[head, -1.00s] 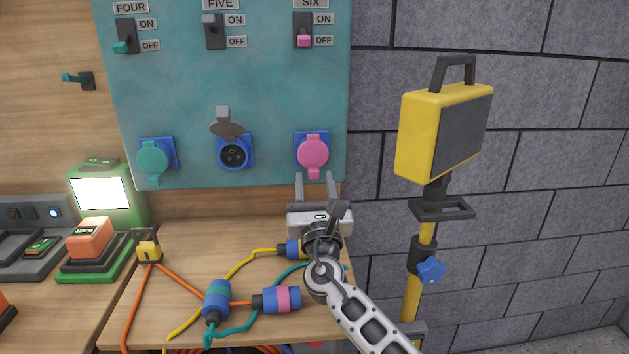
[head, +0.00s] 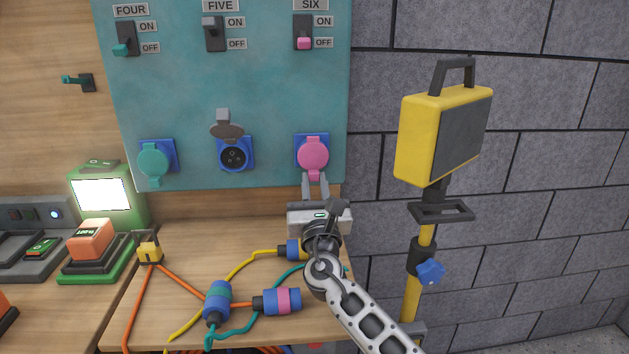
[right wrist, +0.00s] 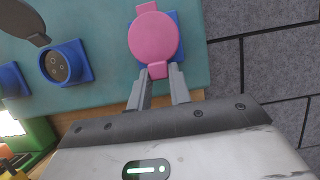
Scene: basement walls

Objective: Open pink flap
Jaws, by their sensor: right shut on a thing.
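The pink flap (head: 313,153) is closed over the blue socket below the SIX switch on the teal panel. It also shows in the right wrist view (right wrist: 156,37), with a small tab (right wrist: 175,69) at its lower edge. My right gripper (head: 315,180) reaches up from below, its fingers shut on that tab. In the right wrist view the two fingers (right wrist: 163,78) stand on either side of the tab. My left gripper is not in view.
The grey flap (head: 227,131) of the middle socket stands open; the teal flap (head: 153,160) is closed. Cables with blue plugs (head: 276,301) lie on the wooden bench (head: 190,240) below. A yellow lamp (head: 440,135) on a stand is at the right, before the block wall.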

